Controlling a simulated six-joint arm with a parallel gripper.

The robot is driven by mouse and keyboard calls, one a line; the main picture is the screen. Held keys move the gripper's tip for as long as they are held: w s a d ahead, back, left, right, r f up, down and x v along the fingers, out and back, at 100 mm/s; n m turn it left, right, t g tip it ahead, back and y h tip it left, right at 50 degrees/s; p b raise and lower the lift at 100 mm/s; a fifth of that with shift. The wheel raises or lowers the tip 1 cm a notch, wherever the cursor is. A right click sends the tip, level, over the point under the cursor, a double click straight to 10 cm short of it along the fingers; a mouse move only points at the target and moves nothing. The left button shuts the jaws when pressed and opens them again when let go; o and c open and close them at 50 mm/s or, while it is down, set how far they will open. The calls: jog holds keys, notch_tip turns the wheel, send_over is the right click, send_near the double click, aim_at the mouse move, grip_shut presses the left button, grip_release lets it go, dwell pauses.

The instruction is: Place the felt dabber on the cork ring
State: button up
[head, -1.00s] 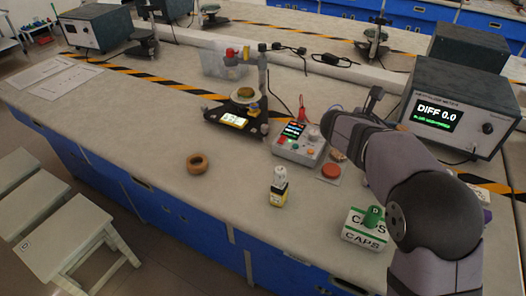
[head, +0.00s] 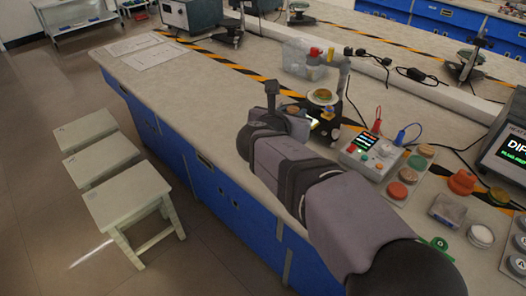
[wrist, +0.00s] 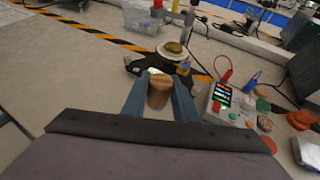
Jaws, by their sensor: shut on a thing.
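My gripper (wrist: 159,97) is shut on a tan-brown cylinder, which I take for the felt dabber (wrist: 159,90). It stands roughly upright between the two blue-grey fingers, and its lower end is hard to make out. In the head view my arm covers the fingers, and only a brown bit of the held piece (head: 293,108) shows beside the wrist. The cork ring, a tan ring lying on the open bench in the earlier head view, is not visible now; my arm covers that part of the bench in the head view.
A black stand with a round plate (head: 322,98) is just beyond my gripper. A grey meter box (head: 369,156) with cables lies to its right, near coloured discs (head: 397,190). A clear bin (head: 304,58) stands behind.

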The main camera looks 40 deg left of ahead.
jog(key=s+a+n+g+y, duration=0.3)
jog(key=s+a+n+y, duration=0.1)
jog(key=a, duration=0.2)
jog(key=shift+s+a+f+b, duration=0.1)
jog(key=shift+f+b, duration=1.35)
jog(key=shift+f, duration=1.05)
jog(key=shift+s+a+f+b, duration=0.1)
jog(key=shift+f+b, duration=1.3)
jog(key=shift+f, duration=1.1)
jog(key=shift+f, duration=0.15)
jog(key=o, duration=1.1)
jog(key=shift+c, duration=0.2)
jog(key=shift+r, duration=0.3)
jog(key=v, duration=1.2)
jog(key=shift+f, duration=0.2)
